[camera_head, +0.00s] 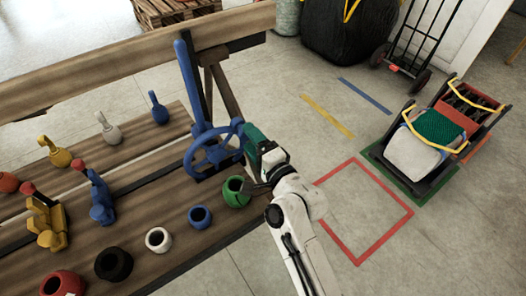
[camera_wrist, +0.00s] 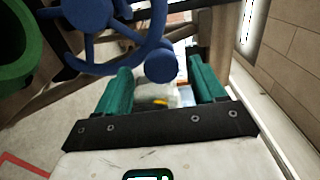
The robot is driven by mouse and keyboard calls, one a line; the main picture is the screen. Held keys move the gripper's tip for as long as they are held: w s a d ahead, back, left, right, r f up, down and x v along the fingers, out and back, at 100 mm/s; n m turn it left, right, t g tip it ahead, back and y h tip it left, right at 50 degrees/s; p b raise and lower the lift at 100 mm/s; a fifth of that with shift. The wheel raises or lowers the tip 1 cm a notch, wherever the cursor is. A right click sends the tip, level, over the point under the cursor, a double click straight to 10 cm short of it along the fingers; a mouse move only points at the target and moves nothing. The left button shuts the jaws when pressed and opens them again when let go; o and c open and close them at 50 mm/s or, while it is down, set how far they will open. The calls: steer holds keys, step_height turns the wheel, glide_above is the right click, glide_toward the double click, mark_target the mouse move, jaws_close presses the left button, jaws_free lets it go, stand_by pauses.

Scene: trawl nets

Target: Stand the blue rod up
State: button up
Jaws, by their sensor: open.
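A long blue rod (camera_head: 190,85) rises from beside a blue handwheel (camera_head: 213,152) at the right end of the wooden bench; in the head view it runs up and slightly left across a plank. I cannot tell how far it tilts. My gripper (camera_head: 252,143) is at the right side of the handwheel, beyond the bench edge. In the wrist view the wheel (camera_wrist: 98,38) is at the top, and a round blue knob (camera_wrist: 162,66) shows between my open green fingers (camera_wrist: 160,78). The fingers do not appear closed on it.
A green ring pot (camera_head: 236,192) stands close to my gripper on the bench. More coloured pots and levers, such as a blue lever with a red end (camera_head: 100,197), line the bench.

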steer(key=b+v, duration=0.1)
steer(key=v, duration=0.9)
steer(key=shift+b, duration=0.3)
steer(key=shift+d, duration=0.1)
steer(key=s+d+f+n+g+h, duration=0.6)
steer(key=s+d+f+n+g, duration=0.2)
steer(key=s+d+f, duration=0.5)
steer(key=s+d+f+n+g+h, duration=0.1)
steer(key=s+d+g+h, duration=0.1)
steer(key=s+d, duration=0.3)
steer(key=s+d+f+n+g+h, duration=0.1)
steer(key=s+d+g, duration=0.3)
steer(key=s, duration=0.7)
steer(key=shift+d+f+n+h, duration=0.35)
steer(key=shift+d+n+h, duration=0.2)
steer(key=shift+d, duration=0.65)
steer(key=shift+s, duration=0.1)
